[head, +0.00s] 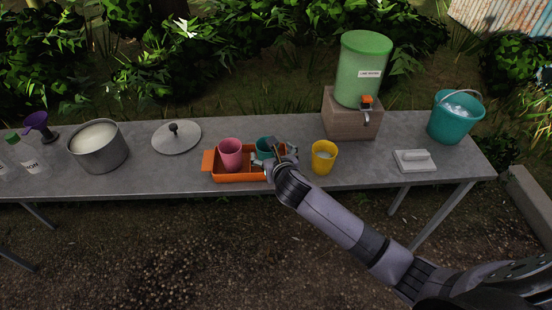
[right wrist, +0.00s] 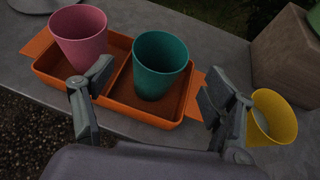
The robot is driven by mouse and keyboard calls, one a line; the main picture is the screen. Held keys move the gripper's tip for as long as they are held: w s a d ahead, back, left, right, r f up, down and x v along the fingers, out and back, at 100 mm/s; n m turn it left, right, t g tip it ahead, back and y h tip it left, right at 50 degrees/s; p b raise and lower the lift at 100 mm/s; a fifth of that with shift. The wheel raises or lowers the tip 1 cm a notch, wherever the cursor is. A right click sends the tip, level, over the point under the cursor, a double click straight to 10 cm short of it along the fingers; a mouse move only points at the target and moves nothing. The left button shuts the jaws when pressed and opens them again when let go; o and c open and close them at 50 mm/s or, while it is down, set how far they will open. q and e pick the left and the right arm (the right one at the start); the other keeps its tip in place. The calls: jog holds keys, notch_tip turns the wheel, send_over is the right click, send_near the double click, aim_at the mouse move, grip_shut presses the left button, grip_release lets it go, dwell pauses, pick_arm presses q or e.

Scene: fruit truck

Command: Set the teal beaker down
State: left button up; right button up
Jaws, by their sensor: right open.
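The teal beaker (right wrist: 160,68) stands upright in the right compartment of the orange tray (right wrist: 148,118). In the head view the beaker (head: 264,147) is partly hidden by my right gripper (head: 273,158). In the right wrist view my right gripper (right wrist: 148,98) is open, with its fingers spread to either side in front of the beaker and apart from it. A pink beaker (head: 231,152) stands in the tray's left compartment. My left gripper is not in view.
A yellow cup (head: 324,157) stands close to the right of my right gripper. A green dispenser (head: 362,72) sits on a block behind. A pot (head: 99,152) and a lid (head: 176,138) are at the left; a teal bucket (head: 454,123) is at the right.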

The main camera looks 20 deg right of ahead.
jog(key=v, duration=0.5)
jog(key=s+a+f+m+y, duration=0.4)
jog(key=f+m, duration=0.4)
jog(key=m, duration=0.7)
jog(key=s+d+f+m+g+h, duration=0.1)
jog(key=s+d+f+m+g, duration=0.15)
jog(key=s+f, duration=0.55)
jog(key=s+d+f+m+g, duration=0.15)
jog(key=s+f+m, duration=0.3)
jog(key=f, duration=0.75)
jog(key=s+d+f+m+g+h, duration=0.1)
jog(key=s+d+f+m+g, duration=0.15)
jog(key=s+f, duration=0.65)
jog(key=s+f+m+g, duration=0.1)
jog(key=s+f, duration=0.3)
jog(key=s, duration=0.4)
jog(key=s+d+f+m+g, duration=0.1)
jog(key=s+f+m, duration=0.3)
jog(key=s, duration=0.4)
jog(key=s+d+f+m+g, duration=0.1)
jog(key=s+f+m+g, duration=0.2)
jog(key=s+f, duration=0.2)
jog(key=s, duration=0.3)
jog(key=shift+s+h, duration=0.2)
jog(key=shift+h, duration=0.2)
